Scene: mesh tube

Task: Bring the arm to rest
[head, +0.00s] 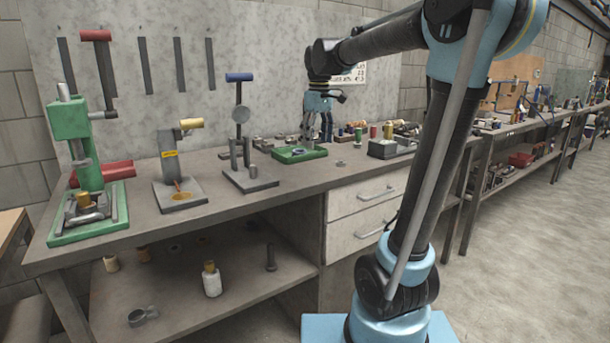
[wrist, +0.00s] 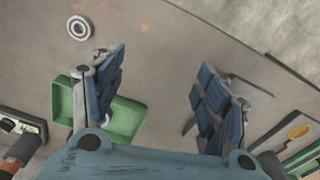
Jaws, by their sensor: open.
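My gripper (head: 318,132) hangs downward above the workbench (head: 232,205) in the head view, near a shallow green tray (head: 312,153). My arm reaches over the bench from the right. In the wrist view my gripper (wrist: 157,88) has its two blue-padded fingers wide apart with nothing between them. The green tray (wrist: 127,118) shows beside and partly behind the left finger. Grey bench top lies below the gap. The exact height of the fingertips above the bench is hard to tell.
A small metal ring (wrist: 79,28) lies on the bench. A green press (head: 78,140), a yellow-handled fixture (head: 170,165) and a blue-handled fixture (head: 240,150) stand to the left. A grey box (head: 390,148) of parts stands to the right. The bench front is clear.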

